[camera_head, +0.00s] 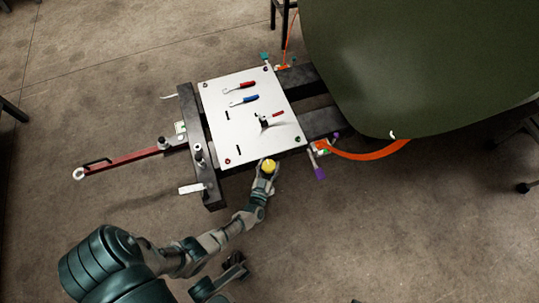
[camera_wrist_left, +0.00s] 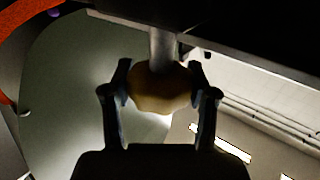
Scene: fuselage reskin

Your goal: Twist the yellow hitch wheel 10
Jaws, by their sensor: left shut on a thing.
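The yellow hitch wheel (camera_head: 268,166) is a small round knob beside the front edge of the white-topped cart. In the left wrist view the yellow wheel (camera_wrist_left: 160,90) sits at the end of a pale metal shaft. My left gripper (camera_head: 265,169) is shut on it. In the left wrist view, the left gripper's two dark fingers (camera_wrist_left: 160,94) press on opposite sides of the wheel. The wheel's far side is hidden. My right gripper cannot be made out.
The cart's white top (camera_head: 225,130) carries a red-handled tool (camera_head: 243,86) and a blue-handled tool (camera_head: 243,100). A red tow bar (camera_head: 125,160) sticks out left. A large green fuselage panel (camera_head: 430,60) overhangs the right. An orange strap (camera_head: 370,152) hangs below it. The floor in front is largely open.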

